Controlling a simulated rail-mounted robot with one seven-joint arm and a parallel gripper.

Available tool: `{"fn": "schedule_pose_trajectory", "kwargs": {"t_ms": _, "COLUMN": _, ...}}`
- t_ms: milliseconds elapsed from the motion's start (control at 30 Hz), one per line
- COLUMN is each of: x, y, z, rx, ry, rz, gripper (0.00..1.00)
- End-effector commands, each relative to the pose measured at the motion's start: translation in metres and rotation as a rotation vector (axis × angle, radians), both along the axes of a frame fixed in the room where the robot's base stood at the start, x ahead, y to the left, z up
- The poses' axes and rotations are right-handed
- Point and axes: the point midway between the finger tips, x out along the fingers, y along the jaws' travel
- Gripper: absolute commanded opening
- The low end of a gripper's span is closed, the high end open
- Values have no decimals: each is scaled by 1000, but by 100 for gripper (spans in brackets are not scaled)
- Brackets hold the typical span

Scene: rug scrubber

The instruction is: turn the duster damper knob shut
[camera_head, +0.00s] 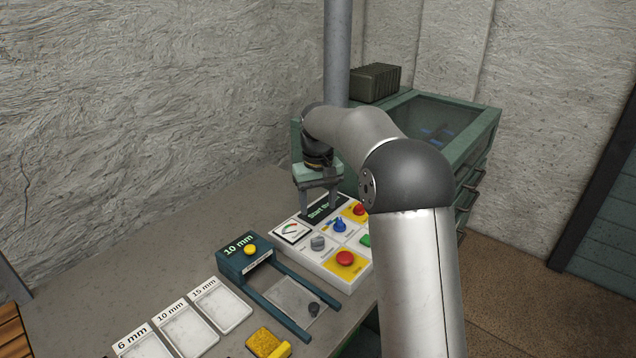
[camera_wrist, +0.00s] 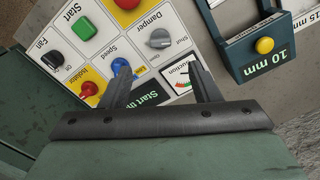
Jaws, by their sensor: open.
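The damper knob (camera_wrist: 160,39) is a grey round knob on a white square of the control panel, under the word "Damper". A "Shut" label stands beside it; I cannot clearly read where its pointer sits. In the head view the knob (camera_head: 318,243) is on the front left part of the panel. My gripper (camera_wrist: 160,84) is open and empty, its two fingers apart over the panel's back edge near the suction gauge (camera_wrist: 181,76). In the head view my gripper (camera_head: 318,204) hangs behind and above the knob, not touching it.
The panel also bears a blue speed knob (camera_wrist: 121,66), a red isolator knob (camera_wrist: 89,88), a green start button (camera_wrist: 83,28), a black fan switch (camera_wrist: 52,60) and a red button (camera_head: 345,258). A blue "10 mm" frame (camera_head: 243,262) stands left of the panel, with white trays (camera_head: 221,305) beyond.

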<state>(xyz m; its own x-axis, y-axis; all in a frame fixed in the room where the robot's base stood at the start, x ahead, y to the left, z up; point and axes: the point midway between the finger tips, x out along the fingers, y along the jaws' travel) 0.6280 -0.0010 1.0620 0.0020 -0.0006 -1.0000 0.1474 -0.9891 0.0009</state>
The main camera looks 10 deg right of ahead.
Motion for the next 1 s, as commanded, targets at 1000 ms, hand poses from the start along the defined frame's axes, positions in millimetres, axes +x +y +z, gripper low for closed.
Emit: {"fn": "schedule_pose_trajectory", "kwargs": {"t_ms": 1000, "x": -57, "y": 8, "z": 67, "rx": -19, "ry": -9, "rz": -5, "gripper": 56}}
